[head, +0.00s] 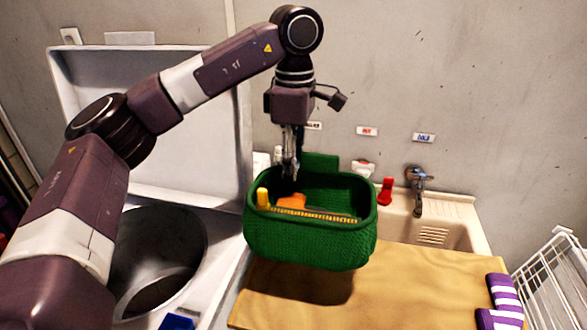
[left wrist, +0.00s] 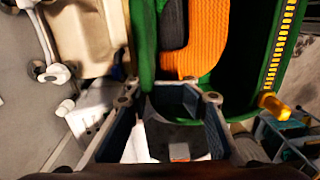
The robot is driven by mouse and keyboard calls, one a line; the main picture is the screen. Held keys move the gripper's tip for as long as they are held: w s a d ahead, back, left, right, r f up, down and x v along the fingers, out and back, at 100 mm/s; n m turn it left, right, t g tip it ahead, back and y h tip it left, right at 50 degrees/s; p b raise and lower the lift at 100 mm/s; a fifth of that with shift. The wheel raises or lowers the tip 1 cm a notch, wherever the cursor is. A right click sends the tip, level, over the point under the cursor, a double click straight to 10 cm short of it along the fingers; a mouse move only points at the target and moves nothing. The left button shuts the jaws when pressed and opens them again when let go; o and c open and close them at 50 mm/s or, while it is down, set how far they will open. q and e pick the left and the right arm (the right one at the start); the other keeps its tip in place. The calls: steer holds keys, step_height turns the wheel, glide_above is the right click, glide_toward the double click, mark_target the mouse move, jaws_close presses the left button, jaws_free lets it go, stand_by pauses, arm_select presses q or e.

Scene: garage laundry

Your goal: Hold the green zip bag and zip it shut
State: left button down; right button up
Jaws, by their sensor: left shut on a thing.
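The green zip bag (head: 310,245) is upright and open at the top, above the wooden board, with its shadow below it. A yellow zip (head: 310,214) runs along its near rim, and its yellow slider (head: 262,198) is at the left end. The slider also shows in the left wrist view (left wrist: 275,106). An orange knitted thing (left wrist: 186,45) and something dark lie inside the bag. My left gripper (head: 290,172) points down at the bag's back left rim, shut on its green edge. The exact grip is partly hidden. My right gripper is not in view.
The wooden board (head: 420,285) lies under and right of the bag. Behind it are a sink (head: 450,235) and tap (head: 416,185). An open washer drum (head: 160,255) is at the left. Purple striped socks (head: 503,300) and a white rack (head: 555,275) are at the right.

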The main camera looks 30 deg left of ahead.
arm_select(q)
step_height(320, 180, down, 13)
steer(key=b, duration=0.7)
steer(key=shift+r+b, duration=0.2)
steer(key=shift+b, duration=0.15)
stand_by(2.5)
steer(key=shift+f, duration=0.3)
steer(key=shift+s, duration=0.1)
